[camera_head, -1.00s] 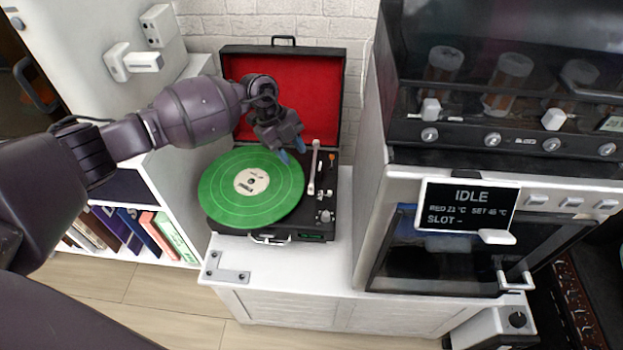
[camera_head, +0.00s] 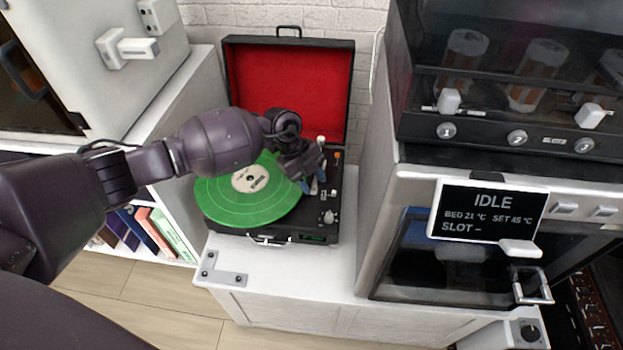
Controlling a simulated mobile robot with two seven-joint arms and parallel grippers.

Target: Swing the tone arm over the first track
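The record player (camera_head: 272,237) is an open black case with a red-lined lid (camera_head: 290,90) standing up behind. A green record (camera_head: 245,207) with a cream label lies on its platter. The white tone arm (camera_head: 321,140) is on the right of the record; only its back end shows clearly, and my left gripper hides most of the rest. My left gripper (camera_head: 313,183) points down over the front part of the tone arm, beside the record's right edge. Its blue fingertips are apart, one on each side of the tone arm's line; contact cannot be told. My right gripper is not in view.
A machine with an IDLE screen (camera_head: 492,212) and a glass door stands close on the right. A white cabinet top (camera_head: 270,275) has free room in front of the player. A shelf with books (camera_head: 150,232) is at the left. A brick wall is behind.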

